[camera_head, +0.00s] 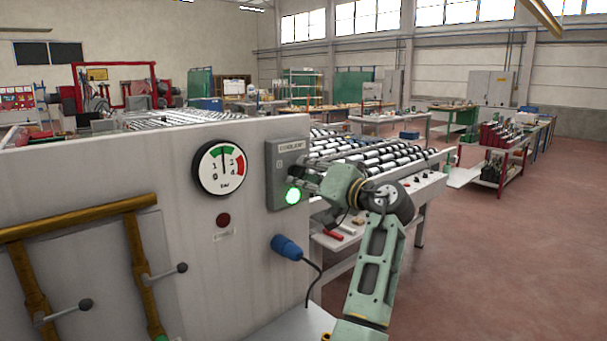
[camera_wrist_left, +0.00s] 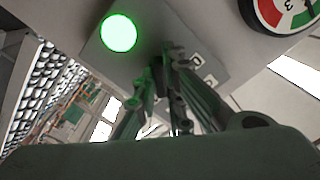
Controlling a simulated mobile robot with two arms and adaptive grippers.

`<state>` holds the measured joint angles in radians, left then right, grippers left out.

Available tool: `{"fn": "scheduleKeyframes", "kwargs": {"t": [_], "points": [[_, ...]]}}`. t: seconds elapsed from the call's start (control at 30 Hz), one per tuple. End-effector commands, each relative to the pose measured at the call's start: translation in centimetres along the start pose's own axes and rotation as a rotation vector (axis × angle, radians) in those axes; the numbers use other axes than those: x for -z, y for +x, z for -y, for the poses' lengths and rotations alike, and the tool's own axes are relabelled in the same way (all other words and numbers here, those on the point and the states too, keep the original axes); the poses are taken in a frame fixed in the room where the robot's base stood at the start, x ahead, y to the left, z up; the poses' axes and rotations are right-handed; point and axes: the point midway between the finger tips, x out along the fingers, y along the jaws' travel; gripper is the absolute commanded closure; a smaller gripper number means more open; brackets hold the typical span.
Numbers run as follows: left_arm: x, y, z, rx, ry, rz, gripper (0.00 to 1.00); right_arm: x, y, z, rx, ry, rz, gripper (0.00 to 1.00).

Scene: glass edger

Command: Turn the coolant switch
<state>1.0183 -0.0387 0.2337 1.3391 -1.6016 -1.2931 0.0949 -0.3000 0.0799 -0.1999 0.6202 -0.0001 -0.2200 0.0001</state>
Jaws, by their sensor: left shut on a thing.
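The grey coolant switch box (camera_head: 276,183) is mounted on the upright machine panel, with a label along its top. A green lamp (camera_head: 293,196) glows low on the box and also shows in the left wrist view (camera_wrist_left: 118,33). My left gripper (camera_head: 303,178) reaches the box face from the right, just above the lamp. In the left wrist view its fingers (camera_wrist_left: 168,68) are close together at the box face (camera_wrist_left: 112,62), shut on the switch knob. The fingers hide the knob, so its angle cannot be told. My right gripper is in neither view.
A pressure gauge (camera_head: 221,168) and a dark red button (camera_head: 223,220) sit left of the box. A blue plug (camera_head: 287,247) with a cable is below it. Brass pipes (camera_head: 80,217) with levers are at left. A roller table (camera_head: 370,152) stands behind my arm.

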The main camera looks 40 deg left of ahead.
Motion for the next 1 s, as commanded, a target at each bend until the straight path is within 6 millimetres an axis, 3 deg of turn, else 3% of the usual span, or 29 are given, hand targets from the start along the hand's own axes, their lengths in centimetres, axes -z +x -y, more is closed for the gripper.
{"fn": "scheduleKeyframes", "kwargs": {"t": [0.53,0.57,0.77,1.0], "points": [[0.25,0.0,0.15,0.002,0.025,-0.007,1.0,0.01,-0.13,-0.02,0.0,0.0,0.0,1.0],[0.25,0.0,0.15,0.002,0.025,-0.007,0.89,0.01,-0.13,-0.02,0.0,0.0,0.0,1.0],[0.15,0.01,0.1,0.002,0.025,-0.004,0.72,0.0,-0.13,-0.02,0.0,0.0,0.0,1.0],[0.07,0.01,0.04,0.001,0.025,-0.002,0.72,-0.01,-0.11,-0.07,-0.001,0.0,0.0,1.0]]}}
